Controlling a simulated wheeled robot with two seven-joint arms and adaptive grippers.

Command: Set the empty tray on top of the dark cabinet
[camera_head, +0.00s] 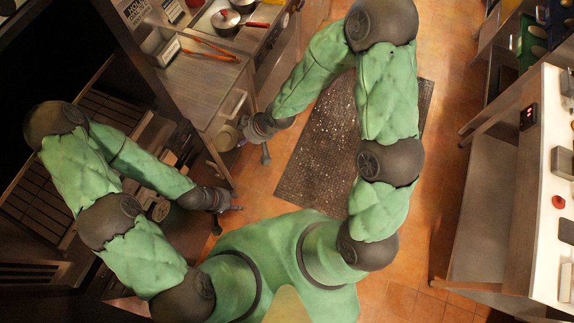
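I cannot make out an empty tray in this view. A dark, tall unit (70,40) fills the upper left and may be the dark cabinet; I cannot tell for sure. My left gripper (228,215) is low at the left, beside the grill unit's edge, with its fingers spread and nothing seen between them. My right gripper (255,140) hangs near the counter's front corner, over the edge of the floor. Its fingers look spread apart, and no held thing shows.
A counter (192,88) at the upper left bears orange-handled tongs (210,47) and a pan (226,18). A dark perforated mat (330,150) lies on the orange tiled floor (400,300). A white-topped counter (548,225) stands at the right. Open floor lies between the counters.

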